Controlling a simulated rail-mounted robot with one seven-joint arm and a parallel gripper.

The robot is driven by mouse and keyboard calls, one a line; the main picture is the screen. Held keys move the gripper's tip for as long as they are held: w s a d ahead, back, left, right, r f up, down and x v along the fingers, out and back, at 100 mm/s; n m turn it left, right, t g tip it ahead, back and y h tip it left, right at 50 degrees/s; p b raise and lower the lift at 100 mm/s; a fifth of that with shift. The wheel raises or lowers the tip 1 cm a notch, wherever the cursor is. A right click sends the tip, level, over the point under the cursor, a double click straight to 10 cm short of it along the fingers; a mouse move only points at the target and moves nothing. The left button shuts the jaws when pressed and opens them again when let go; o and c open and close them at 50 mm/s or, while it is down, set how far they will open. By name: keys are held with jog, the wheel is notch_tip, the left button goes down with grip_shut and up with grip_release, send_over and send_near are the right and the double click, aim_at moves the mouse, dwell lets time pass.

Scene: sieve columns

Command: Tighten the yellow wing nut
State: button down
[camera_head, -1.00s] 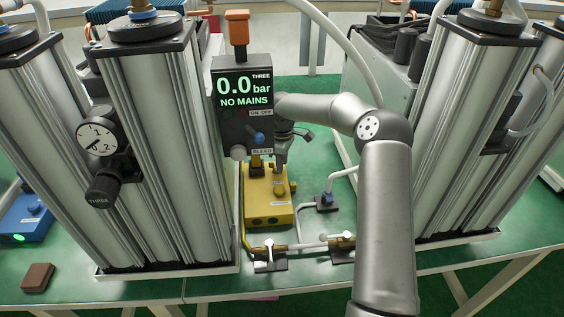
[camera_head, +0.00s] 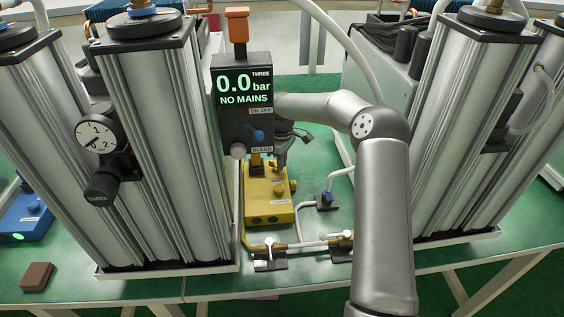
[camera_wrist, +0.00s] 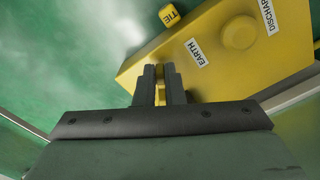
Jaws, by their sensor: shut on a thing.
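The yellow box (camera_head: 266,205) sits on the green bench between the column stacks. My gripper (camera_wrist: 160,80) is at the box's near edge, beside the "EARTH" label. Its two dark fingers are shut on a small yellow part, the yellow wing nut (camera_wrist: 160,95). The fingers hide most of the nut, so its angle cannot be told. In the head view my gripper (camera_head: 280,164) is over the back of the box, partly behind the display unit.
The display unit (camera_head: 243,100) reads "0.0 bar, NO MAINS" and stands close left of my gripper. Tall metal columns (camera_head: 165,150) rise at left and right. Pipes with white-handled valves (camera_head: 269,245) lie in front of the box. A blue fitting (camera_head: 327,198) is to its right.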

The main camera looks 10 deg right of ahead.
jog(key=m, duration=0.1)
jog(key=m+b, duration=0.1)
jog(key=m, duration=0.3)
jog(key=shift+s+a, duration=0.25)
jog(key=shift+a, duration=0.15)
jog(key=m, duration=0.3)
jog(key=a+m+b, duration=0.1)
jog(key=m, duration=0.1)
jog(key=shift+s+m, duration=0.1)
jog(key=shift+m, duration=0.3)
jog(key=c, duration=1.5)
grip_release()
notch_tip(320, 180, up, 18)
jog(key=shift+f, duration=0.25)
